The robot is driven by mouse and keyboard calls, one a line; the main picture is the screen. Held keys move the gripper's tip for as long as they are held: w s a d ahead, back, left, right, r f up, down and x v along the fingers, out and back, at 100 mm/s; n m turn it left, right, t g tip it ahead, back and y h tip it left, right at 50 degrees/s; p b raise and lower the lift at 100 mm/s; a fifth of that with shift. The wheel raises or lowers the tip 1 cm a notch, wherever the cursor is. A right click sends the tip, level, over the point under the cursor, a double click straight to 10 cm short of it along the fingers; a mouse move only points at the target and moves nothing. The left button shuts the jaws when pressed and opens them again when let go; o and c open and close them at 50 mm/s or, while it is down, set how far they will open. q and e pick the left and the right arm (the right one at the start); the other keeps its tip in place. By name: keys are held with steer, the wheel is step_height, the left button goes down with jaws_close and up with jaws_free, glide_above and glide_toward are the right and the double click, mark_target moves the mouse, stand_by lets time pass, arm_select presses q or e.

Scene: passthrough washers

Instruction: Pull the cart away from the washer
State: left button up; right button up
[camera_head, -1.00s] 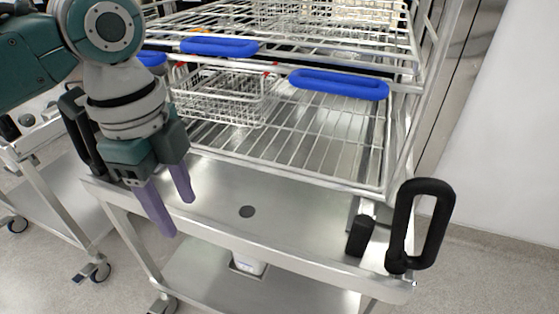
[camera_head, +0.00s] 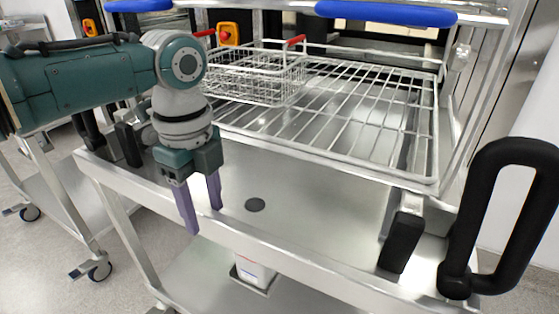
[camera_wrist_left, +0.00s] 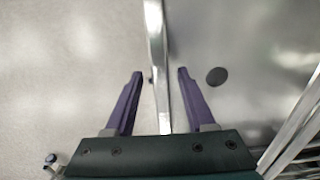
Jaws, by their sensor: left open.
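The cart (camera_head: 300,240) is a steel trolley with a flat top, a lower shelf and a raised front rim. A black loop handle (camera_head: 500,215) stands upright at its right end; the left handle (camera_head: 90,130) is partly hidden by my left arm. A wire rack (camera_head: 345,110) rests over the cart top. My left gripper (camera_head: 204,212) is open and empty at the cart's front rim, fingers pointing down. In the left wrist view the rim (camera_wrist_left: 158,65) runs between the fingers (camera_wrist_left: 158,95); whether they touch it I cannot tell. My right gripper is not in view.
A wire basket (camera_head: 255,75) sits on the rack. Blue grips (camera_head: 385,13) show above. A second cart (camera_head: 60,200) on casters stands at the left. A white container (camera_head: 254,270) is on the lower shelf. Grey floor (camera_wrist_left: 65,60) is open in front.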

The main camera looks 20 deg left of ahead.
arm_select(q)
steer(key=shift+f, duration=0.55)
steer(key=shift+c, duration=0.2)
jaws_close()
stand_by(0.9)
